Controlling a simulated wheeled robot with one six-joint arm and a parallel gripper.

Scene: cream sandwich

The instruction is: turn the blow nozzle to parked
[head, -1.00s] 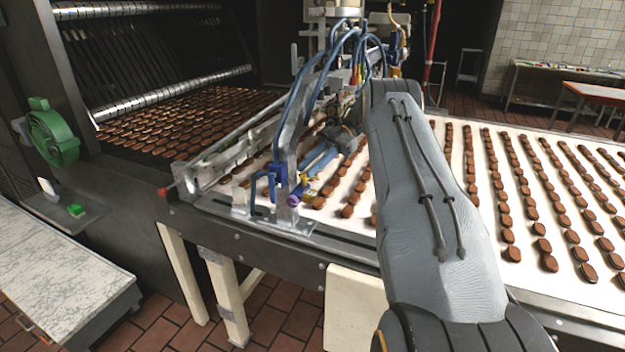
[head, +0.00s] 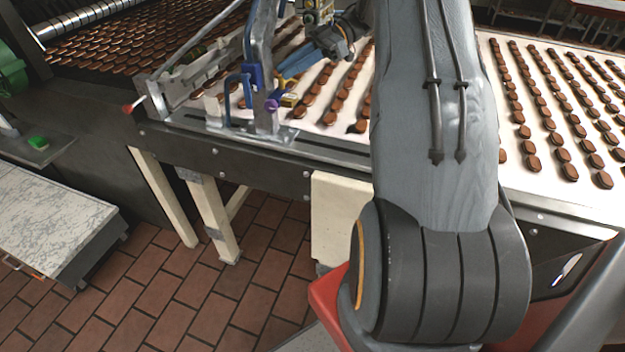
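The fixture at the near edge of the conveyor has a blue bent handle (head: 238,90) and a small purple and yellow fitting (head: 273,102) beside a grey upright. I take this fitting to be the blow nozzle, but it is too small to read its setting. My gripper (head: 286,72) shows past my forearm as a dark wrist with blue fingers. It points left and down toward the fixture, close to the purple and yellow part. Whether it touches it, and whether its fingers are open or shut, I cannot tell.
Rows of brown biscuits lie on the white conveyor belt (head: 516,190). A dark machine with metal rollers (head: 95,14) stands at the left. A marble-topped table (head: 45,215) is at the lower left. Tiled floor (head: 190,300) is open in front of the conveyor legs.

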